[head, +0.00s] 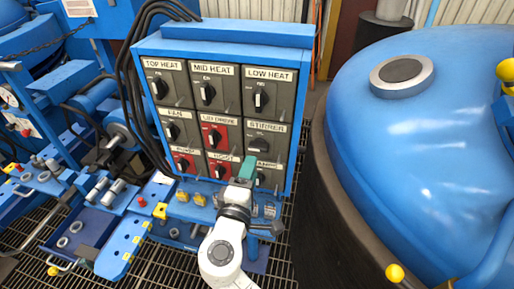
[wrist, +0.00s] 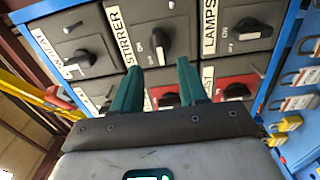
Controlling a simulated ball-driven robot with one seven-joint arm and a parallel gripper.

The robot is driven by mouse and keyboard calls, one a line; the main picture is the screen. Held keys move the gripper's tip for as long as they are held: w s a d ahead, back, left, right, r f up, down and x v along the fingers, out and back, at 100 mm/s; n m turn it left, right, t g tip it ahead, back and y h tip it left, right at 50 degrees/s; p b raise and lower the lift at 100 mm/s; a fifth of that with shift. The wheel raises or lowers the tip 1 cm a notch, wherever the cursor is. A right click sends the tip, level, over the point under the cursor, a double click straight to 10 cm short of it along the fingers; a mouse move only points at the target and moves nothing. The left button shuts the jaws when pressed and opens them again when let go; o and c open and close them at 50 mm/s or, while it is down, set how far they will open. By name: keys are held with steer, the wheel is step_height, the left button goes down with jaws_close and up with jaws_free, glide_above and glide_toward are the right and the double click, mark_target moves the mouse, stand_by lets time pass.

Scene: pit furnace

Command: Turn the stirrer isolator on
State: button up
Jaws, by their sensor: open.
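The stirrer isolator is a dark panel labelled STIRRER with a black rotary knob (head: 258,146), in the right column, middle row of the switch board. Its handle lies sideways across the panel. In the wrist view its knob (wrist: 156,40) appears just beyond the gap between my fingers, with small ON and OFF marks beside it. My gripper (head: 249,161) is open and empty, with teal fingers. In the head view it is just below the stirrer knob, partly covering the lamps panel. In the wrist view its fingertips (wrist: 158,66) are apart; contact with the knob is not visible.
Nearby knobs are low heat (head: 261,98), above the stirrer, the red lid drive (head: 215,138), to its left, and hoist (head: 220,171), below left. Padlocks hang under the board. A large blue furnace lid (head: 440,130) stands at right, and a cluttered blue bench (head: 95,225) at left.

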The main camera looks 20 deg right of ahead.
mark_target(257, 151)
steer(key=p+x, duration=0.1)
steer(key=x, duration=0.6)
steer(key=shift+w+d, duration=0.15)
jaws_close()
